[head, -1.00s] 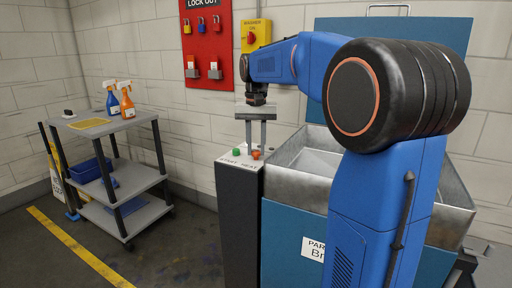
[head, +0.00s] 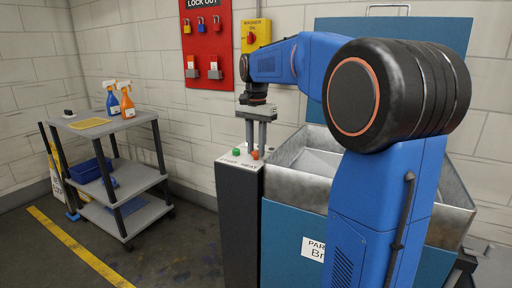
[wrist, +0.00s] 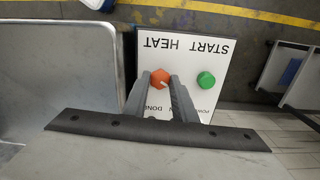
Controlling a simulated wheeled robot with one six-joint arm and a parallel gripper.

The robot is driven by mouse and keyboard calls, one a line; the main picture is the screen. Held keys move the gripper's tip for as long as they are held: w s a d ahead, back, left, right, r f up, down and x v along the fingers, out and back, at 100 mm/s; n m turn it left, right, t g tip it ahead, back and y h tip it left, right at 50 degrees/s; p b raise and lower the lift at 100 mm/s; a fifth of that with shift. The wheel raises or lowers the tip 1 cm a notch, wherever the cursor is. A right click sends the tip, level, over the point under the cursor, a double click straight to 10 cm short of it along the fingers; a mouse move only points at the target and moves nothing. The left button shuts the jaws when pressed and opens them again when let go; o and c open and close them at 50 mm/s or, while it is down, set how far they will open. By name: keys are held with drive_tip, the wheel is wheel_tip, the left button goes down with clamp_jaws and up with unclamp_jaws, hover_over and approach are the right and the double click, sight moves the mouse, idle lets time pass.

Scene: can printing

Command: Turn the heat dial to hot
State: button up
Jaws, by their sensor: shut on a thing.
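The orange heat dial (wrist: 158,76) sits on the white top of the control panel (wrist: 185,45), beside the word HEAT; the dial also shows in the head view (head: 254,155). My gripper (wrist: 160,86) points down at the panel, with one finger on each side of the dial. It is shut on the dial; the fingers hide part of it. In the head view my gripper (head: 257,148) stands upright over the panel. The green start button (wrist: 206,82) is next to the dial, clear of the fingers. I cannot read the dial's setting clearly.
A metal basin (head: 450,190) on a blue cabinet stands right of the panel, close to my arm. A grey cart (head: 90,128) with spray bottles stands at the left. A red lockout board (head: 208,60) hangs on the wall behind. Floor between cart and panel is clear.

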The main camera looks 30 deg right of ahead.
sight(256, 151)
drive_tip(key=o, duration=1)
drive_tip(key=shift+o, duration=0.2)
drive_tip(key=shift+r, duration=0.15)
wheel_tip(256, 151, up, 17)
idle(0.3)
drive_tip(key=s+a+f+n+t, duration=0.1)
drive_tip(key=s+a+f+n, duration=0.2)
drive_tip(key=s+f, duration=0.7)
drive_tip(key=s+a+f+n+t, duration=0.2)
drive_tip(key=s+f+n, duration=0.3)
drive_tip(key=s+f, duration=0.5)
drive_tip(key=s+a+f+n+t, duration=0.1)
drive_tip(key=s+a+f+n, duration=0.3)
drive_tip(key=s+f, duration=0.6)
wheel_tip(256, 151, down, 3)
drive_tip(key=shift+s+a+r+t, duration=0.2)
drive_tip(key=shift+s+a+t, duration=0.1)
drive_tip(key=shift+a+t, duration=0.1)
